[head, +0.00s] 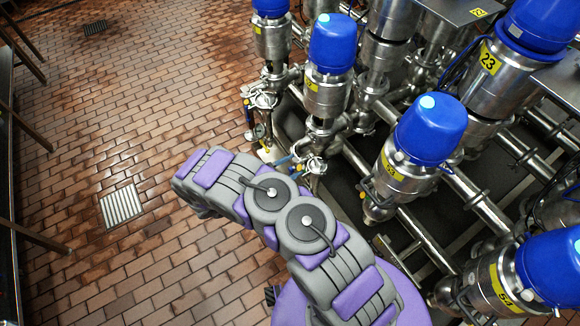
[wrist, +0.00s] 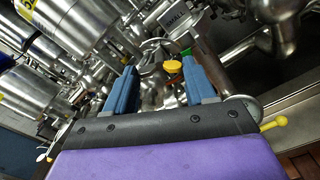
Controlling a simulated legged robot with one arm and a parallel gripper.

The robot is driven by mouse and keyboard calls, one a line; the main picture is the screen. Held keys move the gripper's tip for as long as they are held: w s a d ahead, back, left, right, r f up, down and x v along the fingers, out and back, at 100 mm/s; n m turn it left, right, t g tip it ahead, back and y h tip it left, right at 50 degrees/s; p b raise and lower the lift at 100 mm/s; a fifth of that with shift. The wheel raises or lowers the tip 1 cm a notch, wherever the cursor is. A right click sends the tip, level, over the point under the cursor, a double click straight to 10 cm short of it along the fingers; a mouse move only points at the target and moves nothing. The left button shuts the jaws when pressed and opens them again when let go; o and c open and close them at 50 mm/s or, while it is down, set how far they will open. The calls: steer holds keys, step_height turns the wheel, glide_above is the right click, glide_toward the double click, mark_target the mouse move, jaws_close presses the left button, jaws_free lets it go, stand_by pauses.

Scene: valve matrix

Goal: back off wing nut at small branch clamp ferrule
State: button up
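My gripper (wrist: 159,70) is open in the wrist view, its two blue fingers apart with nothing clearly held between them. Beyond and between the fingertips are shiny metal clamp parts (wrist: 152,48) and a round yellow cap (wrist: 173,66). The wing nut cannot be told apart for sure among the metal parts. In the head view my arm reaches to the clamp and pipe cluster (head: 315,150) under a blue-topped valve (head: 333,44); my gripper is mostly hidden there.
A yellow-knobbed lever (wrist: 275,123) sticks out right of the gripper. Open brick floor (head: 150,130) with a drain grate (head: 122,206) lies left.

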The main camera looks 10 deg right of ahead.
steer(key=c, duration=0.5)
steer(key=shift+n, duration=0.4)
steer(key=n+p, duration=0.2)
steer(key=n, duration=2)
steer(key=shift+a+n, duration=0.1)
steer(key=shift+n, duration=0.3)
